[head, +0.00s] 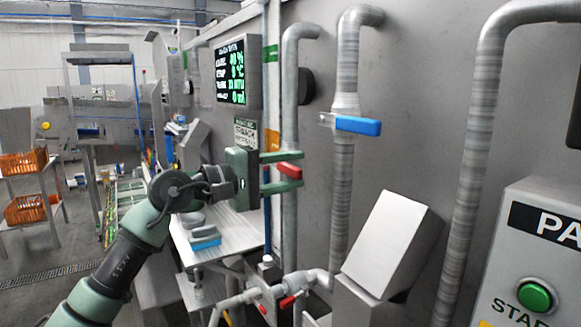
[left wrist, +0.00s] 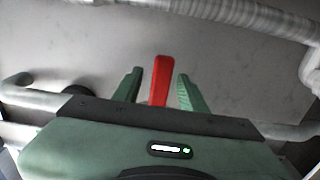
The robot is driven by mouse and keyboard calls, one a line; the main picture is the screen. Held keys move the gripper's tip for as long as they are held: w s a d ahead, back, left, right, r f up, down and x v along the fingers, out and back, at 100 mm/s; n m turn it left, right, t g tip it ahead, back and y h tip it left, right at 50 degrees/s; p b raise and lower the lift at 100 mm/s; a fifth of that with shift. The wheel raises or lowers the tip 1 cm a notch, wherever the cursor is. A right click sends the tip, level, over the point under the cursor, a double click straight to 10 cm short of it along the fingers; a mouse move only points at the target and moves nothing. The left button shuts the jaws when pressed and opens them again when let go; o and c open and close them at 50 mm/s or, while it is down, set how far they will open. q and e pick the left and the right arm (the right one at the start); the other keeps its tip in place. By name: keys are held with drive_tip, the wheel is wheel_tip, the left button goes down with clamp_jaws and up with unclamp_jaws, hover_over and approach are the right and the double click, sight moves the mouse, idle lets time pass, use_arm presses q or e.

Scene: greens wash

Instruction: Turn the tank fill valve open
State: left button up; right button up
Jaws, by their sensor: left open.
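A red lever handle (head: 289,169) sits on a vertical grey pipe (head: 290,110) against the steel wall. My left gripper (head: 297,170) is open, its two green fingers above and below the red handle. In the left wrist view the red handle (left wrist: 161,80) stands between the open fingers (left wrist: 160,74), with gaps on both sides. A blue lever handle (head: 357,125) is on the thicker pipe to the right and points right. No label shows which one is the tank fill valve. My right gripper is not in view.
A display (head: 231,73) with green text hangs behind my gripper. A grey slanted box (head: 388,243) and a panel with a green button (head: 535,295) stand at the right. Another red handle (head: 289,301) is on the low pipes. Orange crates (head: 24,163) are far left.

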use_arm(q)
drive_tip(key=shift+c, duration=0.3)
clamp_jaws()
idle(1.1)
